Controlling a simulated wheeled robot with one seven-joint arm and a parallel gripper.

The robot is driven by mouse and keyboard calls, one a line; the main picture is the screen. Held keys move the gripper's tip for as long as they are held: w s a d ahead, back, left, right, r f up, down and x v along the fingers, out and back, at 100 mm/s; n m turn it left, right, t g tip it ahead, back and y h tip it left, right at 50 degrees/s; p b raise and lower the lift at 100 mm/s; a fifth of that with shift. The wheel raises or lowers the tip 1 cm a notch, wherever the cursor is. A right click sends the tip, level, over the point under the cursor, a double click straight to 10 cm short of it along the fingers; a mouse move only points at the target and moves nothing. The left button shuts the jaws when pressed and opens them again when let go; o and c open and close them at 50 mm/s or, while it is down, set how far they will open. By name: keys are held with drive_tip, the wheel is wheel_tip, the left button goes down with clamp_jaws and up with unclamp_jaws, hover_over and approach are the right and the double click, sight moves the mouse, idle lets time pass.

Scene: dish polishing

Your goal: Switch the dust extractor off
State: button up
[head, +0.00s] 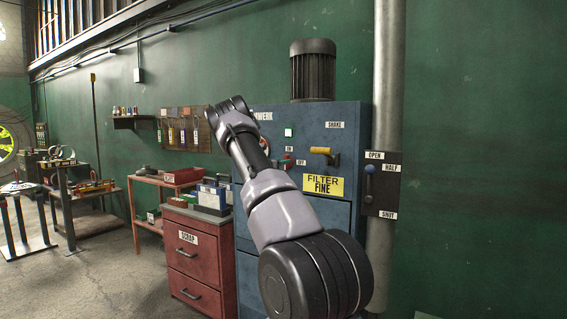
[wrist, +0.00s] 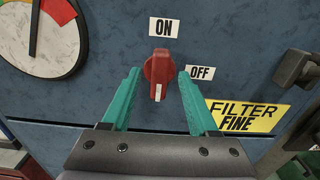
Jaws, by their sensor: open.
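The dust extractor (head: 350,118) is a blue cabinet with a dark ribbed motor on top, at the centre of the head view. In the wrist view its red rotary switch (wrist: 160,68) sits on the blue panel. The ON label (wrist: 166,27) is above it and the OFF label (wrist: 201,73) is to its right. A white mark on the switch points down in the picture. My gripper (wrist: 160,74) is open, its green fingers on either side of the switch, with a visible gap on each side. In the head view my arm hides my gripper.
A dial gauge (wrist: 40,32) is left of the switch. A yellow FILTER FINE plate (wrist: 240,116) and a dark handle (wrist: 294,68) are to its right. A lever on a plate marked OPEN, HALF and SHUT (head: 371,182) is on the pipe. A red SCRAP cabinet (head: 197,262) stands left.

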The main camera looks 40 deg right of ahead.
drive_tip(key=shift+x, duration=0.9)
clamp_jaws()
drive_tip(key=shift+m, duration=0.4)
drive_tip(key=shift+s+d+f+m, duration=0.1)
drive_tip(key=shift+s+f+m, duration=0.1)
drive_tip(key=shift+m, duration=2.65)
drive_tip(key=shift+s+d+f+m, duration=0.15)
drive_tip(key=shift+f+m, duration=0.1)
drive_tip(key=shift+m, duration=2.65)
drive_tip(key=shift+s+a+f+m, duration=0.1)
drive_tip(key=shift+s+f+m, duration=0.1)
drive_tip(key=shift+m, duration=2.65)
unclamp_jaws()
